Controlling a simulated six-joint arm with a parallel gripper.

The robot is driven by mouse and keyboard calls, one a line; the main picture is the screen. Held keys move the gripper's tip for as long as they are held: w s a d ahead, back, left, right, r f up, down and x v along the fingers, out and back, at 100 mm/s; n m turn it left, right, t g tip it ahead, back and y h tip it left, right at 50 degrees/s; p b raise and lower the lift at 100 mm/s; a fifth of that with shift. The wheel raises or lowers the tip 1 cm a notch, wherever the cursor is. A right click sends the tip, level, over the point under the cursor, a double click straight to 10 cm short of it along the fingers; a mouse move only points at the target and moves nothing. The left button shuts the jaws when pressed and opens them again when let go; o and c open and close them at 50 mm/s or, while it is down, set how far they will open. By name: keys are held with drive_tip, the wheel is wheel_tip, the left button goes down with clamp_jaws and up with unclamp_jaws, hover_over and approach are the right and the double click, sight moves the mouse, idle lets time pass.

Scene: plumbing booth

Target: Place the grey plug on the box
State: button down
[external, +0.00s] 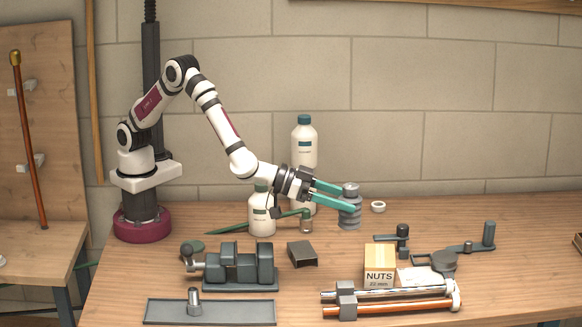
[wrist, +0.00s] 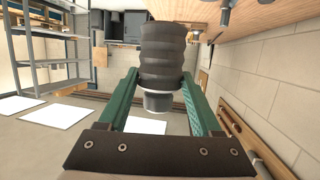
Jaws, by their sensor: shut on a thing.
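The grey plug (external: 350,212) is a ridged dark grey cylinder with a narrower end. It stands upright at the back of the workbench in the external view. My gripper (external: 343,198) reaches to it from the left, with its green fingers roughly level and shut on the plug's upper part. In the wrist view the plug (wrist: 163,55) sits between the two fingers (wrist: 162,88). I cannot tell whether its base touches the bench. The box (external: 380,266), tan and labelled NUTS, stands on the bench in front of the plug and slightly right. Its top looks clear.
White bottles (external: 304,145) with green caps stand behind and below my forearm. Chrome and copper pipes (external: 390,307) lie in front of the box, with dark fittings (external: 467,246) to its right. A dark vise-like block (external: 240,268) is at left. A white ring (external: 377,207) lies right of the plug.

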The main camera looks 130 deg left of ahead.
drive_tip(key=shift+w+d+r, duration=0.1)
drive_tip(key=shift+d+r, duration=0.1)
drive_tip(key=shift+d, duration=0.4)
drive_tip(key=shift+w+a+f, duration=0.4)
drive_tip(key=shift+a+f, duration=1.4)
drive_tip(key=shift+a, duration=0.05)
drive_tip(key=shift+w+a+f, duration=0.35)
drive_tip(key=shift+a+f, duration=1.45)
drive_tip(key=shift+f, duration=0.05)
drive_tip(key=shift+w+a+f, duration=0.4)
drive_tip(key=shift+a+f, duration=1.4)
drive_tip(key=shift+a, duration=0.05)
drive_tip(key=shift+f, duration=0.1)
drive_tip(key=shift+c, duration=0.3)
unclamp_jaws()
